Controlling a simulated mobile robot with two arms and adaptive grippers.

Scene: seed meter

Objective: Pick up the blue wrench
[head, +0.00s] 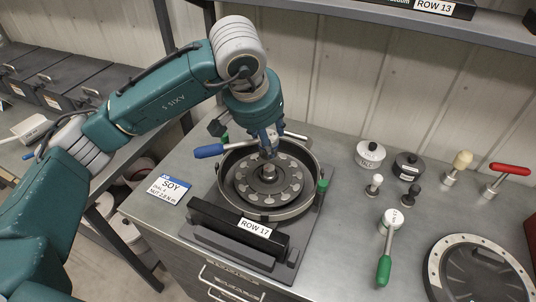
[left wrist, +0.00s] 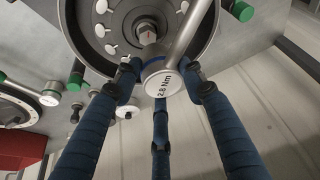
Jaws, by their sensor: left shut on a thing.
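The blue wrench has a blue handle (head: 208,151) that points left over the rim of the seed meter (head: 228,196) in the head view. In the left wrist view its round white head (left wrist: 162,84) reads "2.8 N m", with a metal shaft running up and to the right. My left gripper (head: 268,150) points down over the meter and is shut on the wrench's head. Its blue fingers (left wrist: 160,95) surround the head in the left wrist view. The meter's disc with pale round pieces and a central hub nut (left wrist: 147,36) lies below. My right gripper is not in view.
A "SOY" card (head: 169,188) lies left of the meter, and a "ROW 17" bar (head: 240,226) fronts it. To the right are a green-handled wrench (head: 384,268), a red-handled tool (head: 510,169), lidded pots (head: 370,155), small knobs and a large ring plate (head: 435,275). A shelf (head: 390,15) runs behind.

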